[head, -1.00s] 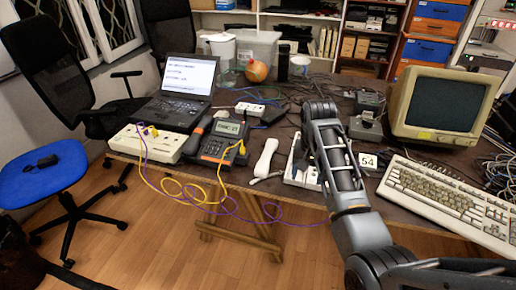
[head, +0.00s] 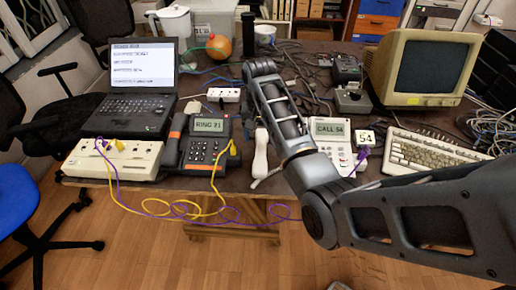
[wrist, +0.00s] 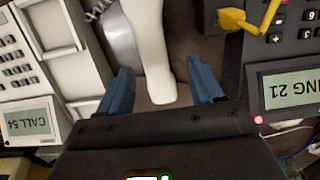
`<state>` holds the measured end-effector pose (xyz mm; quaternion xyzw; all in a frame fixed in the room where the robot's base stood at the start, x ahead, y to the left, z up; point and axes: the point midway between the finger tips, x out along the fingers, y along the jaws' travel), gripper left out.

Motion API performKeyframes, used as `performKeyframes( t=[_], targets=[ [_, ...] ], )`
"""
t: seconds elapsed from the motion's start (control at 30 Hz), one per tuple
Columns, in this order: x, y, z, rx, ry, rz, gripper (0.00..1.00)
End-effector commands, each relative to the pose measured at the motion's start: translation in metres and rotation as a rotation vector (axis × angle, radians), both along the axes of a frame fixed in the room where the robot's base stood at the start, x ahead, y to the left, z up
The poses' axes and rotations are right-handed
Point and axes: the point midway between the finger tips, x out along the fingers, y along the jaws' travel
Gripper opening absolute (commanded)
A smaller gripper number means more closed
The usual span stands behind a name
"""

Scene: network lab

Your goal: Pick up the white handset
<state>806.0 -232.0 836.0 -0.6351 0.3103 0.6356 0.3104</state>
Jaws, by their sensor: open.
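The white handset (head: 261,152) lies on the table between the dark desk phone (head: 207,150) and the white desk phone (head: 334,145). In the wrist view the handset (wrist: 152,45) runs down from the top edge, and its near end lies between the blue fingertips of my gripper (wrist: 162,85). The fingers are open, one on each side, with gaps to the handset. I cannot tell how high they are above it. The dark phone reads "RING 21" and the white phone "CALL 54".
A white box (head: 113,160) with purple and yellow cables stands left, by a laptop (head: 130,90). The cables loop over the table's front edge. A keyboard (head: 430,152) and monitor (head: 420,70) stand right. Phones close in on both sides of the handset.

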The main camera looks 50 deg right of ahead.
Motion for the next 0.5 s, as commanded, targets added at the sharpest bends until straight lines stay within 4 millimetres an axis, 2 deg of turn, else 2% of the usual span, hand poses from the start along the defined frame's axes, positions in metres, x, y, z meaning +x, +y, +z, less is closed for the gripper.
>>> performKeyframes(
  t=[0.3,0.5],
  targets=[
    [-0.009,0.001,-0.040,0.002,0.003,0.000,0.66],
    [-0.008,0.000,-0.053,-0.001,-0.001,0.000,0.66]
  ],
)
